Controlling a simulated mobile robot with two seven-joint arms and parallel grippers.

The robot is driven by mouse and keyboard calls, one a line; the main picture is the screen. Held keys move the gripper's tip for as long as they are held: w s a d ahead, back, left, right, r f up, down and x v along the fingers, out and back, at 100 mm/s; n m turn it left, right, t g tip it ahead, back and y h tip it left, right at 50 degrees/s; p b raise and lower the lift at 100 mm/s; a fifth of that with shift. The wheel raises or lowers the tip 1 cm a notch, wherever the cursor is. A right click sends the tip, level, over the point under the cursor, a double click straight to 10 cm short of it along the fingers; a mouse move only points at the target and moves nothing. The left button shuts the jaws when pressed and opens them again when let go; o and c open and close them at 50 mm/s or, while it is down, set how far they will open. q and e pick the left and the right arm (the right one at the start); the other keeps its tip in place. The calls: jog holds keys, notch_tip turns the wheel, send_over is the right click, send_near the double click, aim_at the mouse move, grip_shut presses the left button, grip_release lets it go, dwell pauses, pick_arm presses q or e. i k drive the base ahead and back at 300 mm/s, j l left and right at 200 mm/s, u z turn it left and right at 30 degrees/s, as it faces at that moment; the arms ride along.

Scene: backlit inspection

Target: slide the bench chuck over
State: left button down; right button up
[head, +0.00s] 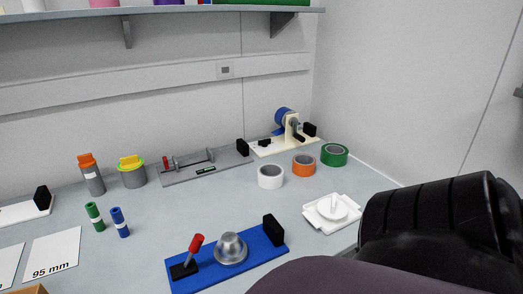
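The bench chuck looks to be the blue board (207,272) at the front middle of the bench in the head view. It carries a round silver metal chuck (230,249), a red-handled lever (194,246) on a black foot, and an upright black block (273,231) at its right end. The board lies flat and its lower edge is near the bottom of the picture. Neither gripper shows. A dark ribbed arm part of mine fills the lower right, close to the bench's right front.
Behind are a grey fixture (190,172), a cream dispenser with a blue roll (285,117), and white (270,176), orange (304,166) and green (334,155) tape rolls. A white turntable (332,211) stands right.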

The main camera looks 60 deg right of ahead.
aim_at(234, 254)
jog(key=z, duration=1.45)
